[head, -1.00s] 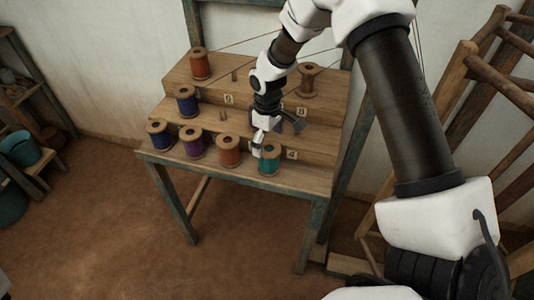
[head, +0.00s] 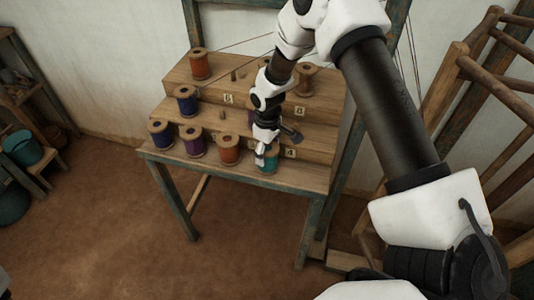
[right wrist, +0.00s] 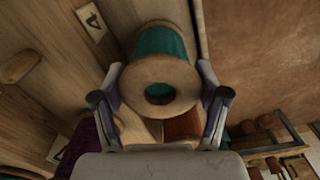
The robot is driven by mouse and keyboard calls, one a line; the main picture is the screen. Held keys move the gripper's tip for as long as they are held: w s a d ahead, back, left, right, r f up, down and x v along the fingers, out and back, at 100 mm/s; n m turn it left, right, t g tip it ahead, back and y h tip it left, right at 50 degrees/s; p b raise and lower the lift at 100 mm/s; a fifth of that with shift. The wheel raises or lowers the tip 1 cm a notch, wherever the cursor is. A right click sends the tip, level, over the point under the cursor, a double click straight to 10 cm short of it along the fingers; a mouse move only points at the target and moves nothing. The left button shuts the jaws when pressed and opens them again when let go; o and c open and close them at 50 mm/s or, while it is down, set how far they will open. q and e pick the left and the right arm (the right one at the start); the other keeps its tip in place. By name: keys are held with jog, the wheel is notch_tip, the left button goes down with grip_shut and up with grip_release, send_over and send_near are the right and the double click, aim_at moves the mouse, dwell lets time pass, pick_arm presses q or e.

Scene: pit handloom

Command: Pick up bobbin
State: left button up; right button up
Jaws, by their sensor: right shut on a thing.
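The teal bobbin (head: 268,167) is at the right end of the stand's lowest tier, beside the label 4. In the head view my right gripper (head: 265,154) comes down over it and hides part of it. In the right wrist view the bobbin (right wrist: 160,45) has its round wooden end with the dark hole toward the camera. The fingers of my right gripper (right wrist: 160,98) are shut on it, one on each side. I cannot tell whether its base touches the tier. My left gripper is not in view.
On the stepped wooden stand (head: 208,113), an orange bobbin (head: 229,149), a purple one (head: 193,142) and a blue one (head: 161,134) stand left of the teal one. Other bobbins stand higher. A wooden frame (head: 475,95) stands at right. The floor in front is clear.

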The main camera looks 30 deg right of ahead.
jog(key=shift+r, duration=0.1)
jog(key=shift+w+r, duration=0.15)
jog(key=shift+r, duration=0.1)
jog(key=s+a+r+b, duration=0.1)
jog(key=s+r+b, duration=0.1)
jog(key=s, duration=0.6)
jog(key=s+a+r+b, duration=0.1)
jog(key=s+r+b, duration=0.2)
jog(key=s, duration=0.5)
jog(key=shift+a+b, duration=0.15)
jog(key=shift+b, duration=0.6)
